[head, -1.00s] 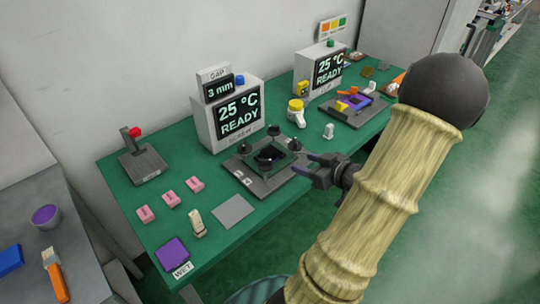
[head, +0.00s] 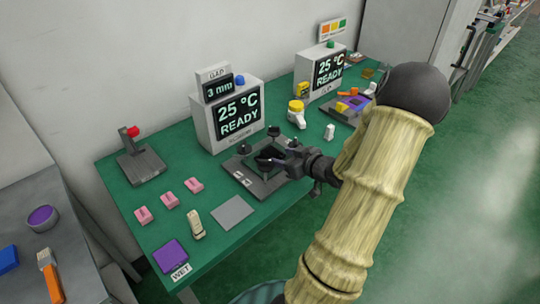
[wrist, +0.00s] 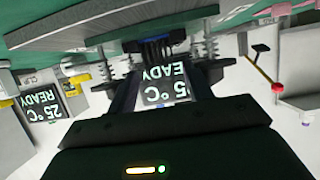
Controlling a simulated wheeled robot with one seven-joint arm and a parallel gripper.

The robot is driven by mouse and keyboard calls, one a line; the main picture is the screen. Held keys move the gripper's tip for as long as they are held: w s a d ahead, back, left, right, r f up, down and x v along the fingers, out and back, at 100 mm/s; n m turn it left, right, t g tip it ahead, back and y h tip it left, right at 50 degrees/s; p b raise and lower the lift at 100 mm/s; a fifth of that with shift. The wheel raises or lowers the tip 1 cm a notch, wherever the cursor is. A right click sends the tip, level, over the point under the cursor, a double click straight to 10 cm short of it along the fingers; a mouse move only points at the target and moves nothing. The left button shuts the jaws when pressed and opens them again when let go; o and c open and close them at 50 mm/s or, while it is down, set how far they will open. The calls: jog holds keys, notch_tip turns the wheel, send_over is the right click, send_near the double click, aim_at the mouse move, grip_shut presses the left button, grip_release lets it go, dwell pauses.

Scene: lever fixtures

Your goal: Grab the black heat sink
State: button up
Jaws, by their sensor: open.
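The black heat sink (wrist: 155,48) shows in the wrist view as a dark finned block under the fixture plate in that upside-down picture. It sits in the middle of the grey fixture (head: 248,183), which has spring posts at its corners. In the head view my gripper largely covers it. My gripper (head: 277,158) is open at the right side of the fixture, with its fingers reaching in between the posts. In the wrist view the fingers stand at either side, close to the heat sink; I cannot tell whether they touch it.
A "25 °C READY" box (head: 238,117) stands behind the fixture. A lever with a red knob (head: 134,131) is at left. Pink blocks (head: 169,200), a grey pad (head: 232,211) and a purple pad (head: 170,255) lie in front. A white-yellow bottle (head: 297,113) stands behind right.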

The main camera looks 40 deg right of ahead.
aim_at(274, 154)
jog(key=x, duration=0.5)
jog(key=shift+b, duration=0.3)
jog(key=shift+s, duration=0.1)
jog(key=shift+c, duration=0.4)
jog(key=c, duration=0.7)
